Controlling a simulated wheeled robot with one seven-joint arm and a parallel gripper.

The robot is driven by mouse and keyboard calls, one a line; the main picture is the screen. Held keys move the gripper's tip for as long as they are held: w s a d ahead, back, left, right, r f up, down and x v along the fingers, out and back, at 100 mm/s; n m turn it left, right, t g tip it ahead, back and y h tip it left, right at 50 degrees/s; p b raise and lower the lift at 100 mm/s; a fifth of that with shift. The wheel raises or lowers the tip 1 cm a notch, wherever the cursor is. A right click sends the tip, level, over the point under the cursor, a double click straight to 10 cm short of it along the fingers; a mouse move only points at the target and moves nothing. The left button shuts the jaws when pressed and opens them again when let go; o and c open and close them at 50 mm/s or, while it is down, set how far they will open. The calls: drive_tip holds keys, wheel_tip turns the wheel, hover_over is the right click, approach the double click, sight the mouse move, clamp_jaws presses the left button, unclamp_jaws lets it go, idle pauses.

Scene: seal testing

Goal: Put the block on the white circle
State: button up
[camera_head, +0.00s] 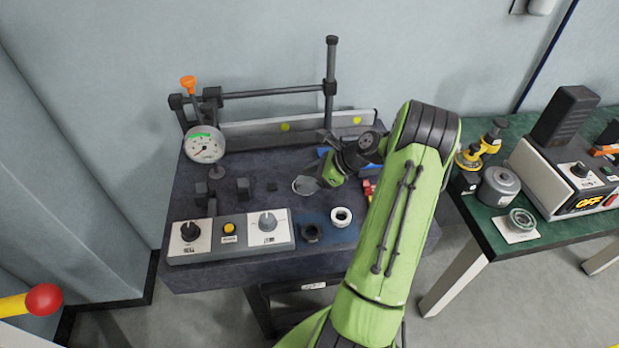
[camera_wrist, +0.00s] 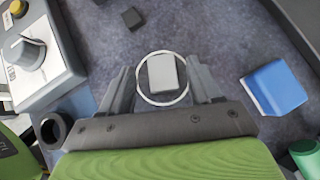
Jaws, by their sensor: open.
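A pale grey block (camera_wrist: 162,73) lies inside the thin white circle (camera_wrist: 141,92) on the dark tabletop in the wrist view. The block is between my gripper's two fingers (camera_wrist: 160,84), with a gap on each side. My gripper is open and touches nothing that I can see. In the head view my gripper (camera_head: 318,182) is low over the table, beside a pale round patch, the white circle (camera_head: 303,186). The block cannot be made out clearly there.
A control box (camera_head: 232,236) with knobs stands at the table's front left. A small dark cube (camera_wrist: 131,18), a blue block (camera_wrist: 274,87) and a black ring (camera_wrist: 51,129) surround the circle. A white ring (camera_head: 341,217) lies in front. A dial gauge (camera_head: 204,145) stands behind left.

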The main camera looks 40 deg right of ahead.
drive_tip(key=p+v, duration=0.3)
drive_tip(key=v, duration=0.9)
drive_tip(key=w+a+r+n+g+h, duration=0.1)
drive_tip(key=w+a+r+n+g, duration=0.1)
drive_tip(key=a+r+n, duration=0.6)
drive_tip(key=w+a+r+n+g+h, duration=0.15)
drive_tip(key=a+n, duration=0.45)
drive_tip(key=a, duration=0.6)
drive_tip(key=s+a+r+n+h, duration=0.1)
drive_tip(key=s+a+r+n, duration=0.1)
drive_tip(key=s+a+n, duration=0.3)
drive_tip(key=s+a+r+n+t+h, duration=0.1)
drive_tip(key=s+a+r+n, duration=0.2)
drive_tip(key=s+a+n, duration=0.3)
drive_tip(key=s+n, duration=0.4)
drive_tip(key=s, duration=0.1)
drive_tip(key=shift+a+r+h+p, duration=0.2)
drive_tip(key=shift+a+h+p, duration=0.15)
